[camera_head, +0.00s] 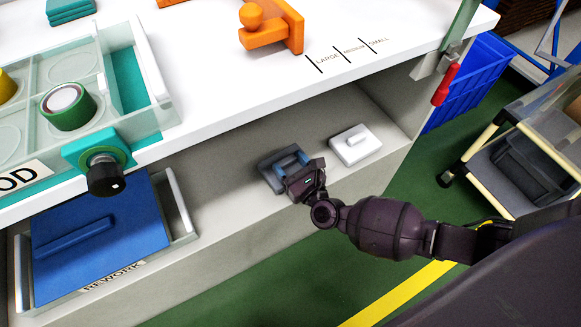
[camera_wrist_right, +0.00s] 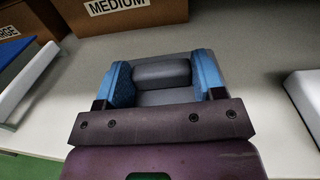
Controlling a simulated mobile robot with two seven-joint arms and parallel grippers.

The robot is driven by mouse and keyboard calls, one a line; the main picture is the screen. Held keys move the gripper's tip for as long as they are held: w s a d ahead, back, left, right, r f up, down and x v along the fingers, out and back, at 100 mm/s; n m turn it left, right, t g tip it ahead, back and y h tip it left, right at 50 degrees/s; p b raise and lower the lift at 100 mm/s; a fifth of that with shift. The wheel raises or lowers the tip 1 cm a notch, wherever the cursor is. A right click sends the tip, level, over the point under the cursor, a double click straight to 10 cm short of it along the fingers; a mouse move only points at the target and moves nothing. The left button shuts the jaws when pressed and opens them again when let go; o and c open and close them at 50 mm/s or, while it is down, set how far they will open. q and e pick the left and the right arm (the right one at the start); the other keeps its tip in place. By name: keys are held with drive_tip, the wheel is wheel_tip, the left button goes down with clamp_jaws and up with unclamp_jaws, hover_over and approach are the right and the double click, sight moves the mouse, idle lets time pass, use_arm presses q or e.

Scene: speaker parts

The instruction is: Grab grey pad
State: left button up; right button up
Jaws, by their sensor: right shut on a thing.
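The grey pad (camera_head: 268,174) lies on the lower shelf in the head view, left of a white pad. In the right wrist view the grey pad's raised grip (camera_wrist_right: 162,72) sits between my blue fingertips. My right gripper (camera_head: 290,163) is over the pad and shut on it. It also shows in the right wrist view (camera_wrist_right: 164,80), with one finger at each side of the grip. Whether the pad is lifted off the shelf cannot be told. My left gripper is not in view.
The white pad (camera_head: 355,145) stands to the right on the shelf (camera_head: 230,192). A blue pad (camera_head: 105,235) lies in the rework tray at the left. The white tabletop (camera_head: 210,85) overhangs the shelf. Cardboard boxes (camera_wrist_right: 130,12) stand behind the pad in the wrist view.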

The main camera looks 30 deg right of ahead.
wheel_tip(320, 180, up, 11)
drive_tip(key=p, duration=0.4)
use_arm(q)
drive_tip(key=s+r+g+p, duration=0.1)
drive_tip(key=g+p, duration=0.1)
drive_tip(key=p, duration=0.1)
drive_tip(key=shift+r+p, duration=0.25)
drive_tip(key=shift+p, duration=0.1)
use_arm(e)
wheel_tip(320, 180, up, 6)
drive_tip(key=r, duration=0.1)
hover_over(289, 168)
drive_tip(key=shift+s+f, duration=0.2)
drive_tip(key=shift+f, duration=0.05)
